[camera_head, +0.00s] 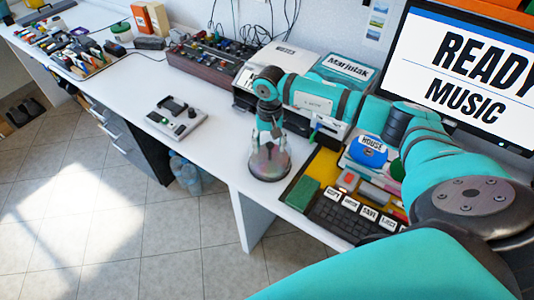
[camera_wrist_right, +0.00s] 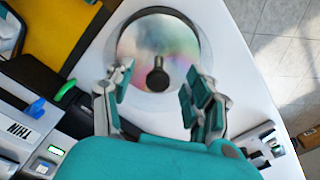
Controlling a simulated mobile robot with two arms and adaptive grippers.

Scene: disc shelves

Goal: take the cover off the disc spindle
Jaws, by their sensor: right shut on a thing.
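The disc spindle (camera_head: 270,171) stands near the front edge of the white table, with a dark round base. A clear cover (camera_head: 266,158) is around its discs. In the right wrist view, the shiny disc (camera_wrist_right: 140,42) and the dark central post (camera_wrist_right: 157,76) show through or inside the clear cover. My right gripper (camera_head: 268,134) points down from above, its fingers on either side of the cover and shut on it; the fingers also show in the right wrist view (camera_wrist_right: 158,98). Whether the cover is raised off the base cannot be told. My left gripper is not in view.
A yellow-edged keyboard unit (camera_head: 345,212) and the blue HOUSE item (camera_head: 369,149) are to the right. A printer (camera_head: 280,68) is behind. A small grey device (camera_head: 176,118) is to the left, with bare tabletop (camera_head: 225,140) between. The table's front edge is close.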

